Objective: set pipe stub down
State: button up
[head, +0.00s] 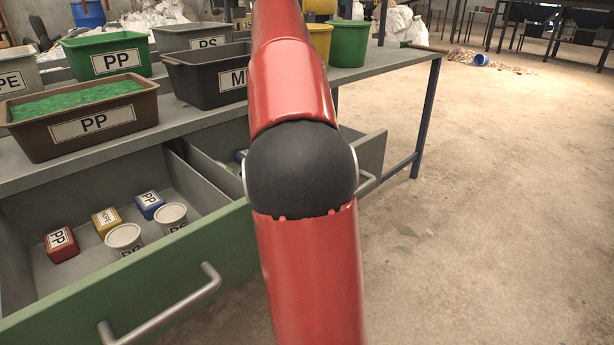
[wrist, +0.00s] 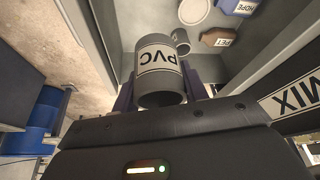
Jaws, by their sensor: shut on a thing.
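The grey pipe stub (wrist: 160,88), labelled PVC, is between the two fingers of my gripper (wrist: 158,82) in the wrist view. The gripper is shut on it. Beyond the stub is the inside of an open grey drawer (wrist: 125,25). In it lie a round white piece (wrist: 195,10), a small grey ring-like piece (wrist: 181,42), a brown piece labelled PET (wrist: 221,37) and a blue piece labelled HDPE (wrist: 240,5). The stub's height above the drawer floor cannot be told. In the head view my arm hides the gripper and the stub.
A nearer open drawer (head: 150,300) holds several labelled blocks and two white cups. The workbench (head: 390,65) carries labelled bins, including a brown PP bin (head: 95,125) with green granules and a dark bin (head: 205,80).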

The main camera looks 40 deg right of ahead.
jog(key=shift+s+d+f+m+b, duration=0.3)
jog(key=shift+d+f, duration=0.3)
jog(key=shift+d, duration=0.15)
notch_tip(320, 180, down, 14)
jog(key=b, duration=0.4)
jog(key=shift+a+r, duration=0.1)
jog(key=shift+r, duration=0.05)
jog(key=shift+f+b, duration=0.45)
jog(key=shift+f, duration=2.05)
jog(key=shift+f, duration=0.2)
jog(key=o, duration=1)
jog(key=shift+r, duration=0.15)
